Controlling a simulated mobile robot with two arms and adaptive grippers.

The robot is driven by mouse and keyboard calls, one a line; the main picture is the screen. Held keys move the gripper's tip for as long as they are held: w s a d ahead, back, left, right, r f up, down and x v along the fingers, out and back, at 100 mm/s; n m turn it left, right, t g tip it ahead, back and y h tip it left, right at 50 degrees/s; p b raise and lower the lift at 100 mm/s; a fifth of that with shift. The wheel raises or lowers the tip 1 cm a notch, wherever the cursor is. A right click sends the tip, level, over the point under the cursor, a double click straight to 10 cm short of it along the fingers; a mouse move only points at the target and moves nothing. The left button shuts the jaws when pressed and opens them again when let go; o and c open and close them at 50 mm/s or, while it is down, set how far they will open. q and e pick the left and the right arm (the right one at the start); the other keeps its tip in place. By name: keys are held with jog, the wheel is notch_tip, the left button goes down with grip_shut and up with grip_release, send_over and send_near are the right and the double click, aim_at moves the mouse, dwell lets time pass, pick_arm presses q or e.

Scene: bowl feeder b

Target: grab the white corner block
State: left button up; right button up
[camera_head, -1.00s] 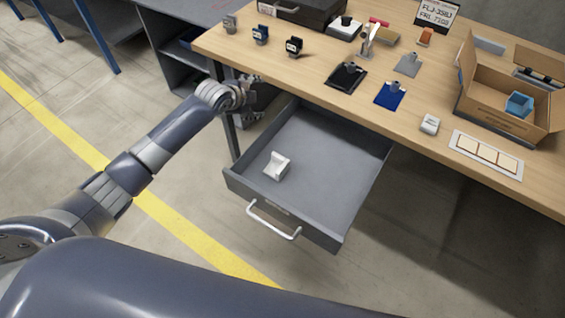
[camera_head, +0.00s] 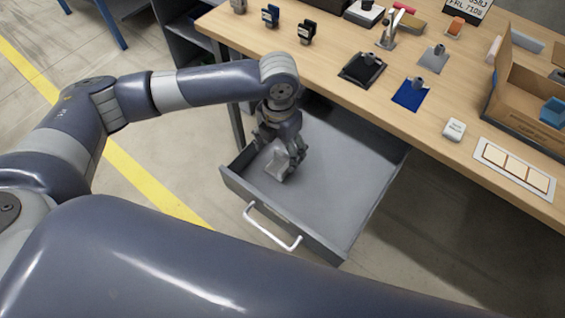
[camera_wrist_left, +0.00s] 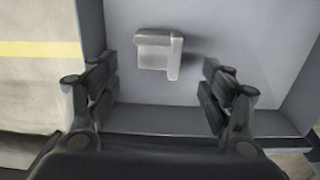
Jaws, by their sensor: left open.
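The white corner block (camera_head: 278,163) lies on the floor of the open grey drawer (camera_head: 335,190), near its left side. It also shows in the left wrist view (camera_wrist_left: 158,52), ahead of the fingers and between their lines. My left gripper (camera_head: 283,150) points down into the drawer over the block and partly hides it in the head view. In the left wrist view the gripper (camera_wrist_left: 160,98) has its fingers wide apart, with nothing between the tips. I cannot tell whether a finger touches the block. My right gripper is not in view.
The drawer has raised walls and a white front handle (camera_head: 271,227). The wooden bench top (camera_head: 380,110) overhangs its back. A small white box (camera_head: 454,130), a white tray (camera_head: 515,170) and a cardboard box (camera_head: 525,105) stand on the bench. The drawer's right part is clear.

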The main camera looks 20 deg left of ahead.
aim_at(279, 167)
pick_arm(q)
notch_tip(279, 167, down, 7)
jog(key=shift+w+a+f, duration=0.1)
jog(key=shift+w+f, duration=0.05)
jog(key=c, duration=1)
